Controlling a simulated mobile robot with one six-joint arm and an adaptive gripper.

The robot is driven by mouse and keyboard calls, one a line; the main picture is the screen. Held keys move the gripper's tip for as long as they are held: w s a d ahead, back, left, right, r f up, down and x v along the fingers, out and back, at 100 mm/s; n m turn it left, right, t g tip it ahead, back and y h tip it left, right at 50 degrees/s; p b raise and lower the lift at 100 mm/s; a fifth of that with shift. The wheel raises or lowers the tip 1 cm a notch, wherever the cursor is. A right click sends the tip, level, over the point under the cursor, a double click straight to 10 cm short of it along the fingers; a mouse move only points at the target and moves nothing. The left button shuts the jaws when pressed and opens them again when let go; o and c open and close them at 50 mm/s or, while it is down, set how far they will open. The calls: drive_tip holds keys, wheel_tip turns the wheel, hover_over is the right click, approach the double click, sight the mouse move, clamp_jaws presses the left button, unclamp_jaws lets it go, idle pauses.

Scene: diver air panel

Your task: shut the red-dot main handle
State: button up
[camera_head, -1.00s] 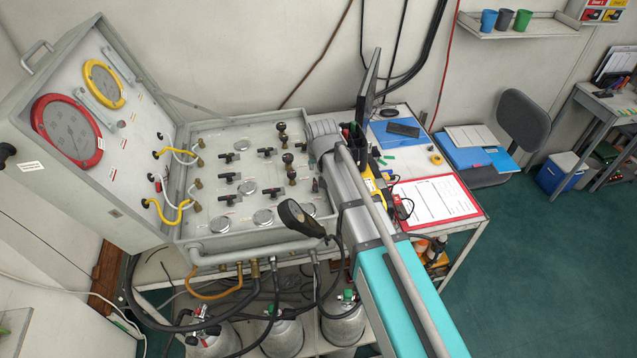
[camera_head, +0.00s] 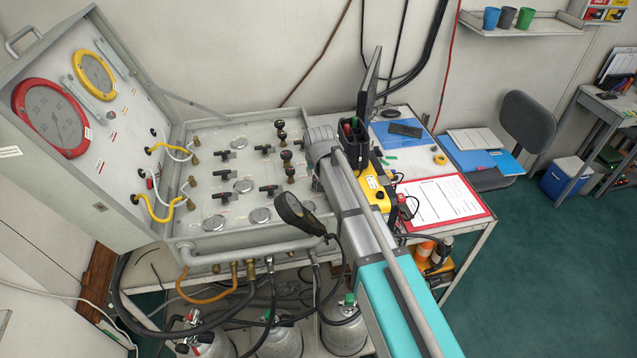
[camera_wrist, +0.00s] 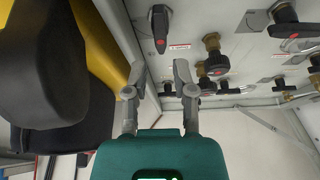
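A second black handle with a red dot (camera_wrist: 284,22) is farther right. My gripper (camera_wrist: 160,76) is open, its two grey fingers apart with nothing held. A dark handle (camera_wrist: 167,89) shows behind the gap, near the right finger; I cannot tell whether they touch. In the head view, the panel (camera_head: 205,140) carries several black handles, but red dots are too small to tell there.
A yellow and black device (camera_wrist: 85,45) stands close left of my fingers. Black round knobs (camera_wrist: 213,63) stick out of the panel nearby. Gas cylinders (camera_head: 280,340) stand below.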

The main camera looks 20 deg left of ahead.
sight(315, 178)
drive_tip(key=shift+b+x, duration=1.65)
drive_tip(key=shift+x, duration=0.5)
